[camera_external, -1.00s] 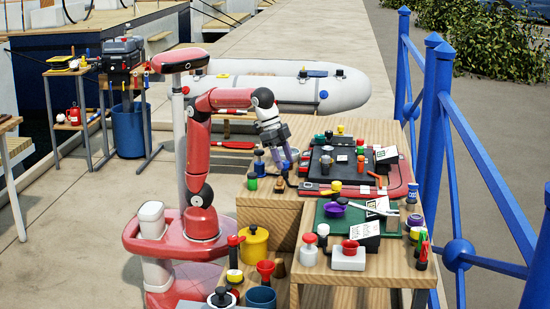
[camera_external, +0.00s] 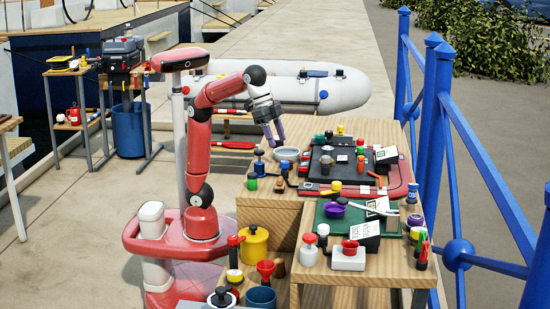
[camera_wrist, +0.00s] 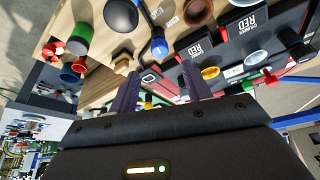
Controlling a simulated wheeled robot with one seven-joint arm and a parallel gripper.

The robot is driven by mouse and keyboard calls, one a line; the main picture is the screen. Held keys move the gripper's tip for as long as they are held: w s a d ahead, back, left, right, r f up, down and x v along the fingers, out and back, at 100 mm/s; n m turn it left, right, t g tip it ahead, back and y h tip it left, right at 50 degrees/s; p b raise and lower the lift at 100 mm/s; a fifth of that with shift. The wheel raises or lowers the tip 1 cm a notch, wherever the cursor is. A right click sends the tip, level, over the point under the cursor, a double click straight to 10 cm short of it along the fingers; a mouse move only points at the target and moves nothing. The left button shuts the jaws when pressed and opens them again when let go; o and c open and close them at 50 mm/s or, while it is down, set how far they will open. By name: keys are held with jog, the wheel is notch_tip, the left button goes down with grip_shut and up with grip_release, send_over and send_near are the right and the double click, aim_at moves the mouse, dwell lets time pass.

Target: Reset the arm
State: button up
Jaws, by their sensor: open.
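My gripper (camera_external: 273,133) hangs above the far left corner of the upper wooden table (camera_external: 270,208), with its fingers pointing down. The jaws are open and nothing is between them. In the wrist view the two dark purple fingers (camera_wrist: 160,92) stand apart, with the table top beyond them. A pale round bowl (camera_external: 287,154) sits on the table just below and right of the fingertips. A blue-topped item (camera_external: 259,162) and a green item (camera_external: 252,183) stand at the table's left edge.
A black tray (camera_external: 318,170) with small items lies right of the bowl. A blue railing (camera_external: 437,140) runs along the right. The air above the tables is free.

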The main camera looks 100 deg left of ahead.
dwell(0.3)
jog(key=s+a+f+t+y, duration=0.1)
jog(key=s+a+f, duration=0.1)
jog(key=a, duration=0.3)
jog(key=s+a+f+n+y+b, duration=0.1)
jog(key=s+a+f, duration=0.1)
jog(key=a, duration=0.3)
jog(key=s+a+f+t+y+b, duration=0.1)
jog(key=s+a+f, duration=0.1)
jog(key=s+a, duration=0.2)
jog(key=shift+a+t+y, duration=0.3)
jog(key=shift+a+y, duration=0.1)
jog(key=shift+a, duration=0.2)
jog(key=s+a+f+n+y+b, duration=0.1)
jog(key=s+a+f, duration=0.5)
jog(key=a, duration=0.2)
notch_tip(320, 180, down, 12)
jog(key=s+d+n+g+h+p, duration=0.2)
jog(key=s+n+g+h+p, duration=0.1)
jog(key=g+h, duration=0.1)
jog(key=w+t, duration=0.1)
jog(key=w+a+f+t, duration=0.1)
jog(key=w, duration=0.1)
jog(key=w+a+f+t+y, duration=0.1)
jog(key=shift+w+a+f, duration=0.2)
